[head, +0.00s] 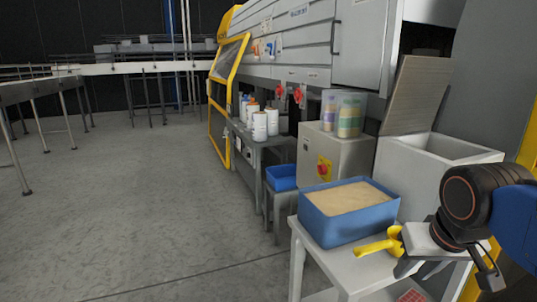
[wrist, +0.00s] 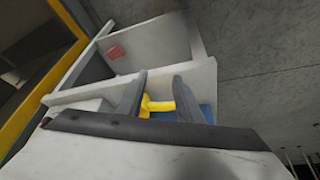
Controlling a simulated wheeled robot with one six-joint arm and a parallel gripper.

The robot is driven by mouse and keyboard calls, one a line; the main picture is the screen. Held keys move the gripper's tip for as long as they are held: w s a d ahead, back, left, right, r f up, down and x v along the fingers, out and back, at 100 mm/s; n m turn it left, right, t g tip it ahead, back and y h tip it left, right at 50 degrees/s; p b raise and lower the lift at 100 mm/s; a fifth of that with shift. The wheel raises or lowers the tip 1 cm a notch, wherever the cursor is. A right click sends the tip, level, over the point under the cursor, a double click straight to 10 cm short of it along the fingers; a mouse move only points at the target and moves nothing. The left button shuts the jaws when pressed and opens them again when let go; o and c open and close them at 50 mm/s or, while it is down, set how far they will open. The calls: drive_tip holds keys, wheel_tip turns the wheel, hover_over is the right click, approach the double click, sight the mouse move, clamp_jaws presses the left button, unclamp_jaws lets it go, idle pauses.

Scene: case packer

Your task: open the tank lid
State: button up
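The white tank (head: 415,168) stands at the right in the head view, with its top opening showing. A flat grey-beige lid (head: 412,95) stands raised at its back left, leaning slightly. My gripper (head: 408,252) is in front of the tank and lower, by the near right corner of a blue tub, apart from the lid. In the wrist view its two dark fingers (wrist: 157,95) stand apart, with a yellow scoop (wrist: 158,105) between them. The scoop (head: 378,244) also shows in the head view. Whether the fingers press on it is unclear.
The blue tub (head: 352,232) of tan grain sits on a white table (head: 350,268). A grey box with a red knob (head: 323,168) stands behind it, with clear containers (head: 343,112) on top. White bottles (head: 260,125) stand further back.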

drive_tip(key=shift+n, duration=0.5)
drive_tip(key=s+f, duration=0.1)
drive_tip(key=f, duration=0.1)
drive_tip(key=s+f, duration=0.1)
drive_tip(key=f, duration=0.1)
drive_tip(key=s+f, duration=0.2)
drive_tip(key=f, duration=0.1)
drive_tip(key=shift+a, duration=0.3)
drive_tip(key=shift+c, duration=1.4)
drive_tip(key=shift+f, duration=0.25)
clamp_jaws()
drive_tip(key=w+a+r+m+t+y, duration=0.1)
drive_tip(key=w+a+r+m+y, duration=0.3)
drive_tip(key=w+r, duration=0.6)
drive_tip(key=m+t+y, duration=0.4)
drive_tip(key=m+t, duration=0.6)
drive_tip(key=t, duration=0.3)
approach(432, 61)
drive_tip(key=x, duration=0.6)
drive_tip(key=shift+w+a, duration=0.1)
drive_tip(key=shift+w, duration=0.05)
